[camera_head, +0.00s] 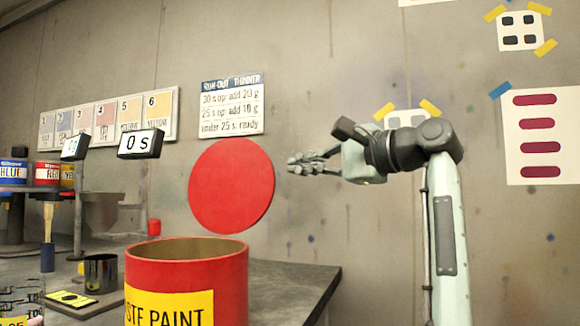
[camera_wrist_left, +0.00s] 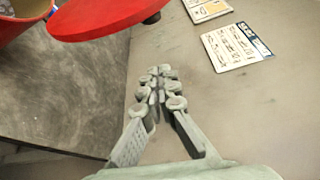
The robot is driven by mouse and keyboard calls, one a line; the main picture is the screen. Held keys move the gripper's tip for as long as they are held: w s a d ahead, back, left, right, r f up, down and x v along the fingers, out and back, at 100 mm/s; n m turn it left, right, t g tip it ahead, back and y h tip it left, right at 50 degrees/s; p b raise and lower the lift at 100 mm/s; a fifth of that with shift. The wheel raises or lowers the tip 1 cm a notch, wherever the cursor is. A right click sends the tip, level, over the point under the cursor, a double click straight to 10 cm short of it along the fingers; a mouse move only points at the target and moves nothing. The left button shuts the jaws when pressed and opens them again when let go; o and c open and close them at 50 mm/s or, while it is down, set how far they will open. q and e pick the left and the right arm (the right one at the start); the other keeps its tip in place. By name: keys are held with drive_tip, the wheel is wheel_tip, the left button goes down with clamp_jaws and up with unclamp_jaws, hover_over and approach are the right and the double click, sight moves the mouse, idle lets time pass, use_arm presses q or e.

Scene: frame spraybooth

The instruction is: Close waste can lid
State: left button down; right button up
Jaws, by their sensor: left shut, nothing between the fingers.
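The red waste can (camera_head: 190,250) stands at the front, with a yellow label reading "STE PAINT" and its mouth open. Its round red lid (camera_head: 232,187) stands raised above the can's back right rim. My left gripper (camera_head: 292,164) is shut and empty, just right of the lid in the picture, fingers pointing left toward it. In the left wrist view, the shut fingers (camera_wrist_left: 160,78) lie below and right of the lid (camera_wrist_left: 95,16); a part of the can (camera_wrist_left: 18,28) shows at the top left corner. The lid's hinge is not clear. My right gripper is not seen.
The grey bench (camera_head: 290,285) ends right of the can. Paint tins (camera_head: 46,175), a scale display (camera_head: 141,144) and a metal cup (camera_head: 101,273) stand on the left. The wall behind carries a thinner chart (camera_head: 231,106). The space around my gripper is clear.

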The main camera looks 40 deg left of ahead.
sight(235, 187)
use_arm(q)
drive_tip(key=s+a, duration=0.3)
drive_tip(key=a, duration=0.4)
drive_tip(key=shift+s+a, duration=0.15)
drive_tip(key=shift+a, duration=0.05)
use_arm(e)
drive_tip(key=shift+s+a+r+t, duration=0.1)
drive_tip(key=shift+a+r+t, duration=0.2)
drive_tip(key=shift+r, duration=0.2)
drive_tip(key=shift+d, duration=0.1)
